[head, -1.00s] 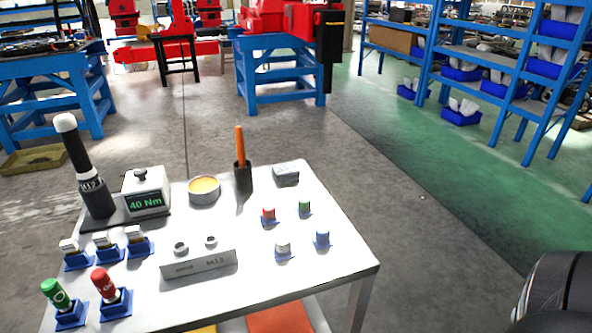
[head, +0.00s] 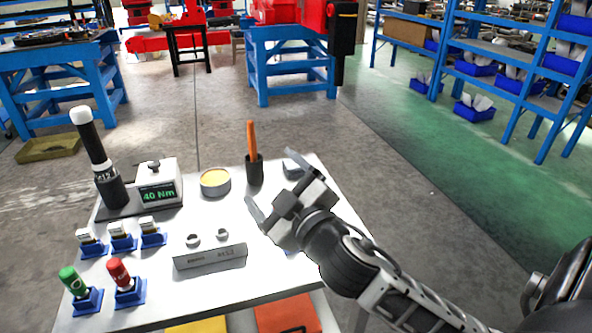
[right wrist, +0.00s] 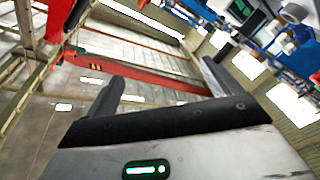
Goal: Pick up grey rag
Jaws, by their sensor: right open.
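The grey rag (head: 291,168) is a small folded grey bundle near the far right corner of the white table (head: 205,285). It is partly hidden behind a finger of my right gripper (head: 268,177). My right gripper is open and empty over the right part of the table; I cannot tell its exact height or whether it touches the rag. In the right wrist view its two fingers (right wrist: 160,74) stand apart with nothing between them, and the rag does not show there. My left gripper is not in view.
An orange-handled tool in a dark cup (head: 254,160) stands just left of the rag. A round tin (head: 215,182), a 40 Nm device (head: 158,184) and a grey block (head: 210,257) are further left. My right arm hides the small coloured pieces on the table's right.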

